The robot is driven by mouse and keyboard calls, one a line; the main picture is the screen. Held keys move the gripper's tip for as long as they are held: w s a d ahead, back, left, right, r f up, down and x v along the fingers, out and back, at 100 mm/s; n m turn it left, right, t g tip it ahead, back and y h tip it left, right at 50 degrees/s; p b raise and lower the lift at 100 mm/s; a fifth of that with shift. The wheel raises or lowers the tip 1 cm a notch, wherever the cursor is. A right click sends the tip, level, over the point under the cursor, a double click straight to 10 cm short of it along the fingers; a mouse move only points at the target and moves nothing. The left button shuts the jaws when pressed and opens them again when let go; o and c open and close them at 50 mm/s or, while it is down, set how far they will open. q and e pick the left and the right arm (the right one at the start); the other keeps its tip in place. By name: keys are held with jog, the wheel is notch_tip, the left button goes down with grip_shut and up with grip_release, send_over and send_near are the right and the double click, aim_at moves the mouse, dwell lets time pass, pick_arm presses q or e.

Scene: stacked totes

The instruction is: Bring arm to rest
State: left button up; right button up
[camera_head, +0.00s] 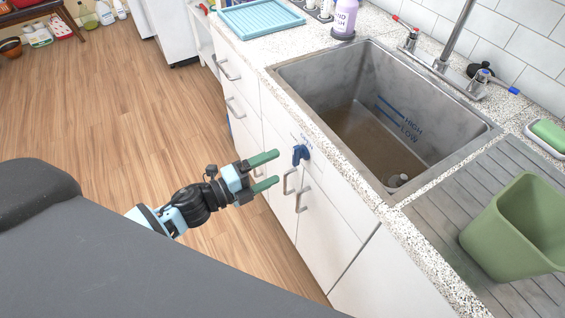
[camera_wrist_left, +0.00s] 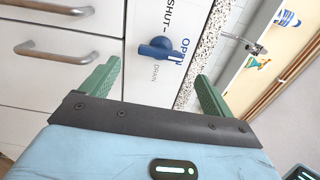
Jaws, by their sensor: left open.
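My left gripper (camera_head: 266,171) is open and empty, with green fingers, in front of the white cabinet under the sink. A blue drain valve handle (camera_head: 300,154) sticks out from the cabinet front, just beyond the fingertips and apart from them in the head view. In the left wrist view the fingers of my left gripper (camera_wrist_left: 155,85) are spread, and the blue handle (camera_wrist_left: 160,48) shows between and beyond them, beside the words "OPEN", "SHUT" and "DRAIN". My right gripper is in neither view.
The grey sink (camera_head: 440,172) holds shallow brownish water. A green bin (camera_head: 507,235) stands on the ribbed drainboard at right. A blue tray (camera_head: 260,18) lies on the counter at the back. Cabinet handles (camera_head: 301,197) stick out near my gripper.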

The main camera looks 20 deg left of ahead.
pick_arm(q)
jog(key=shift+s+a, duration=0.4)
jog(key=shift+s, duration=0.2)
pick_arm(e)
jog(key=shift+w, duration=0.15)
pick_arm(q)
jog(key=s+f+n+g+y+p, duration=0.2)
jog(key=s+f+n+y+p, duration=0.1)
jog(key=s+n, duration=0.9)
jog(key=s+f+n+g+y+p, duration=0.3)
jog(key=s+f+n+y, duration=0.3)
jog(key=s+n, duration=0.5)
jog(key=s+f+p, duration=0.1)
jog(key=s, duration=0.5)
jog(key=shift+s+n, duration=0.3)
jog(key=shift+n, duration=0.1)
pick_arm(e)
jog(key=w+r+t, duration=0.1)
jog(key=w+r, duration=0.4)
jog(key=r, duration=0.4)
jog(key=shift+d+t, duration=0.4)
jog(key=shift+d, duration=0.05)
pick_arm(q)
jog(key=shift+f, duration=0.1)
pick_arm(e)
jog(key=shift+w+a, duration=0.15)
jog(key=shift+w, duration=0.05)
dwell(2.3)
